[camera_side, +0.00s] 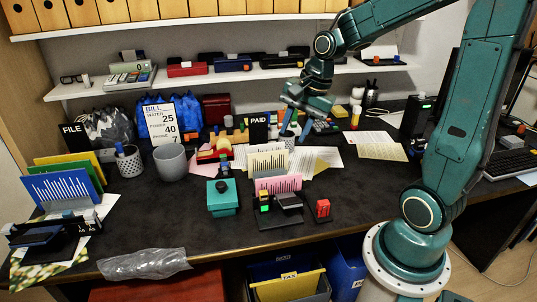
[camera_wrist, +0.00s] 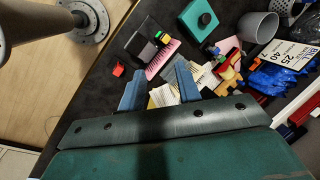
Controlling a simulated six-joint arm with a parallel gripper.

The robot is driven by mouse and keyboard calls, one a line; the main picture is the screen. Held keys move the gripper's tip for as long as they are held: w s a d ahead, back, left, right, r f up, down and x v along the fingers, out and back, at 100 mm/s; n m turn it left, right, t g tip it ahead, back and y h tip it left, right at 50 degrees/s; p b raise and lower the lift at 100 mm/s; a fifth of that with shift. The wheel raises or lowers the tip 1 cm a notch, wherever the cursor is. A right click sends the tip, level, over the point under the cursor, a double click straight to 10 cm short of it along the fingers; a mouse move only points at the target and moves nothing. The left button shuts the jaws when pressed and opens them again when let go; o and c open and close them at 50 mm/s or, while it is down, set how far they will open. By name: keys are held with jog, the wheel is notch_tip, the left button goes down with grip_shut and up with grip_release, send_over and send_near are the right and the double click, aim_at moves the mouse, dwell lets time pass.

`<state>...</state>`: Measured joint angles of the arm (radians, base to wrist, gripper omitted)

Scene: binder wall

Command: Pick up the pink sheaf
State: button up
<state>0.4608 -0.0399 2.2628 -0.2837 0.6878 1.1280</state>
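The pink sheaf (camera_side: 278,184) stands upright near the middle of the desk, with dark bars printed on its face. A cream sheaf (camera_side: 267,161) with similar bars stands just behind it. In the wrist view the pink sheaf (camera_wrist: 161,60) lies just beyond the fingertips, partly overlapped by dark desk items. My gripper (camera_side: 295,130) is above the desk, behind and above the pink sheaf and apart from it. Its two blue fingers are spread in the wrist view (camera_wrist: 160,82), with nothing held between them.
A black stand (camera_side: 279,218) with small items and a red block (camera_side: 322,209) sit in front of the pink sheaf. A teal box (camera_side: 223,197) is to its left. Loose papers (camera_side: 318,158) lie behind it. The shelf (camera_side: 225,77) runs above the desk's back.

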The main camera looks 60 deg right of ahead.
jog(key=w+d+f+m+y, duration=0.2)
jog(key=w+d+f+m, duration=0.1)
jog(key=d+f+m, duration=0.6)
jog(key=shift+w+d+f+m, duration=0.15)
jog(key=shift+d+f+m, duration=0.15)
jog(key=shift+f+m, duration=0.65)
send_near(279, 181)
jog(key=shift+d+x, duration=0.1)
jog(key=shift+x, duration=1.1)
jog(key=shift+d+x, duration=0.15)
jog(key=shift+x, duration=1.05)
jog(key=shift+x, duration=2.65)
jog(key=shift+w+f, duration=0.1)
jog(key=shift+f, duration=0.1)
grip_shut()
